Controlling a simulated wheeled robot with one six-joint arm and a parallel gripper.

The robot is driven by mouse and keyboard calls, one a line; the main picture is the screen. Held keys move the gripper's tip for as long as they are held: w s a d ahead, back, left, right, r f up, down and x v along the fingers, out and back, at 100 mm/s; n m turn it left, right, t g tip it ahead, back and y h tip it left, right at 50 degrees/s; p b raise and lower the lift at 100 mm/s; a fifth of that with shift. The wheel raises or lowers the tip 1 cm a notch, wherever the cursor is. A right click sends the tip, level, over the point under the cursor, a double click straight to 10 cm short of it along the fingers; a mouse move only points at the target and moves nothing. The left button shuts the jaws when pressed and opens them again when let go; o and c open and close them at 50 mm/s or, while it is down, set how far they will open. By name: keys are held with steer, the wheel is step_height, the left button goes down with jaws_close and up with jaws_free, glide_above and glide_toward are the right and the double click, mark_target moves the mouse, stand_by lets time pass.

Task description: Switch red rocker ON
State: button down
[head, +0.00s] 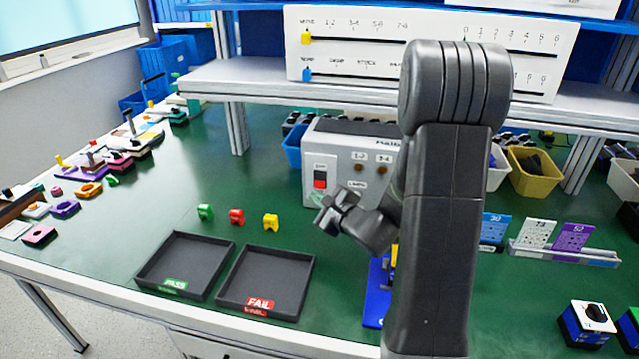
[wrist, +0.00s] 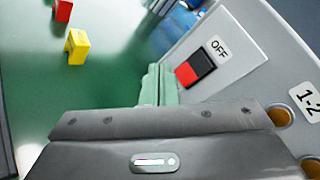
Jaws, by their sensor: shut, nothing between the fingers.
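The red rocker (head: 320,180) sits on the front panel of the grey control box (head: 345,140), on a white plate at its left. In the wrist view the rocker (wrist: 188,74) shows a red part and a black part, with an "OFF" label (wrist: 217,48) beside the black part. My gripper (head: 318,199) is in front of the panel, just below the rocker in the head view. In the wrist view its pale green fingers (wrist: 158,86) are shut and empty, beside the rocker. Whether they touch it I cannot tell.
Round knobs (head: 358,168) sit right of the rocker. Red (head: 237,216), yellow (head: 270,221) and green (head: 205,212) pieces stand left on the green table. Black PASS (head: 188,238) and FAIL (head: 279,254) trays lie in front. A shelf (head: 270,82) runs above.

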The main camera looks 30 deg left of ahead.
steer(key=shift+w+a+f, duration=0.1)
steer(key=shift+w+a, duration=0.1)
steer(key=shift+w, duration=0.35)
steer(key=shift+w+a+f, duration=0.1)
steer(key=shift+w+a, duration=0.05)
steer(key=shift+w, duration=0.4)
steer(key=shift+w+b, duration=0.1)
steer(key=shift+b, duration=0.2)
stand_by(1.0)
steer(key=shift+w+a, duration=0.1)
steer(key=shift+w, duration=0.2)
steer(key=shift+w+a+b, duration=0.1)
steer(key=shift+w+b, duration=0.2)
stand_by(0.6)
steer(key=shift+s+f, duration=0.1)
steer(key=shift+s, duration=0.05)
steer(key=shift+s+d+b, duration=0.2)
steer(key=shift+s+b, duration=0.3)
steer(key=shift+s, duration=0.1)
steer(key=s, duration=0.1)
steer(key=s+d+b, duration=0.1)
steer(key=s, duration=0.1)
steer(key=s+r+b, duration=0.1)
steer(key=shift+s+d, duration=0.25)
steer(key=shift+s, duration=0.1)
